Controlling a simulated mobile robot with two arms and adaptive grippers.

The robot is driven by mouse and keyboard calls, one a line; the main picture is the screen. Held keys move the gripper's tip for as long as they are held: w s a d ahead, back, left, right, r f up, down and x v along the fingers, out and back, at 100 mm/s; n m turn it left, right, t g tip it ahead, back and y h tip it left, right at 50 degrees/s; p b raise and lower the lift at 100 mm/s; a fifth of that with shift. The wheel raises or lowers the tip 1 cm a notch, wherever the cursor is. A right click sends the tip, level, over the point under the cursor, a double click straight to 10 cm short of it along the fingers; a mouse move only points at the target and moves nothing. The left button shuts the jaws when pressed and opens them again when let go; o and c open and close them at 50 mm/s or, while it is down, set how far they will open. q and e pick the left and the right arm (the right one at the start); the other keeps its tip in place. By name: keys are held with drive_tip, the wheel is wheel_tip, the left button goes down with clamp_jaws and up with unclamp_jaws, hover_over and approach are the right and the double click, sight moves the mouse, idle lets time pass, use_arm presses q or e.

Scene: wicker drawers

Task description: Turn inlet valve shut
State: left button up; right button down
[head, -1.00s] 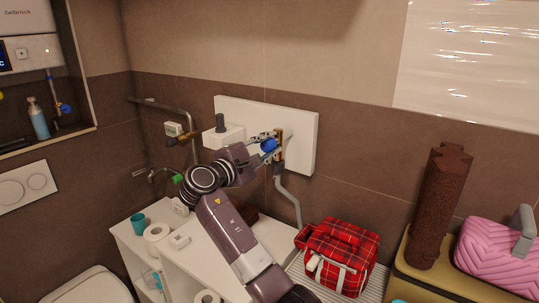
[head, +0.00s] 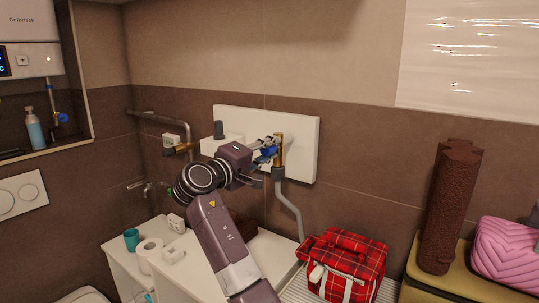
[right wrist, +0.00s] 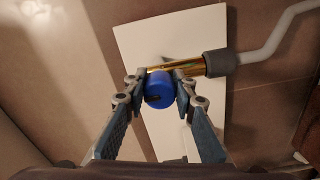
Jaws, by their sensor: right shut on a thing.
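The inlet valve is a brass pipe fitting (head: 280,148) with a blue handle (head: 267,153), on a white panel (head: 302,140) on the wall. In the right wrist view the round blue handle (right wrist: 159,90) sits between the two fingers, in front of the brass pipe (right wrist: 190,68). My right gripper (right wrist: 158,84) is shut on the blue handle, with a finger on each side. In the head view its fingers partly cover the handle. My left gripper is not in view.
A grey drain pipe (head: 289,207) runs down below the valve. A red plaid bag (head: 345,262) stands below right. A white shelf unit (head: 201,268) with a paper roll (head: 149,252) and a teal cup (head: 131,238) is at lower left. Another blue-handled valve (head: 61,118) is in the left niche.

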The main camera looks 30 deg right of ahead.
drive_tip(key=shift+f, duration=0.2)
idle(0.3)
drive_tip(key=c, duration=1.6)
unclamp_jaws()
drive_tip(key=shift+r, duration=0.1)
drive_tip(key=shift+a, duration=0.15)
drive_tip(key=v, duration=1.2)
drive_tip(key=shift+s, duration=0.1)
